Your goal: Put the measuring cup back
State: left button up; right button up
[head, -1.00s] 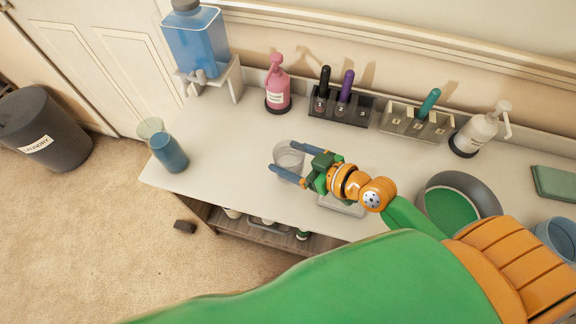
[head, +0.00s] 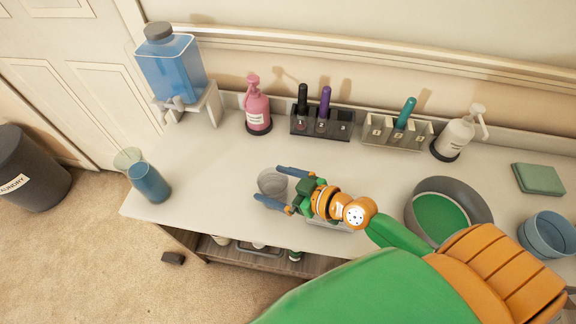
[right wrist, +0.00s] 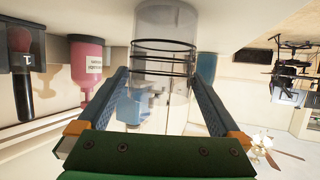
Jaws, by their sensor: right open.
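The clear measuring cup (head: 271,183) stands on the white counter, left of the middle in the head view. It also shows in the right wrist view (right wrist: 165,48), see-through with dark rings around it. My right gripper (head: 269,186) is open, with one blue finger on each side of the cup. In the right wrist view a gap shows between the fingers (right wrist: 163,108) and the cup's lower part. Whether a finger touches the cup is hard to tell. My left gripper is out of view.
Two tumblers (head: 148,184) stand at the counter's left end. A blue dispenser (head: 170,70), pink bottle (head: 257,108), dark holder (head: 322,127), light holder (head: 392,135) and white bottle (head: 456,137) line the back. A grey bowl (head: 468,190) stands right.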

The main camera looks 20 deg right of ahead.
jog(key=b+v, duration=0.1)
jog(key=v, duration=0.9)
jog(key=shift+d+f, duration=0.15)
jog(key=shift+f, duration=0.05)
jog(key=shift+s+d+r, duration=0.3)
jog(key=shift+s+r, duration=0.2)
jog(key=shift+s, duration=0.05)
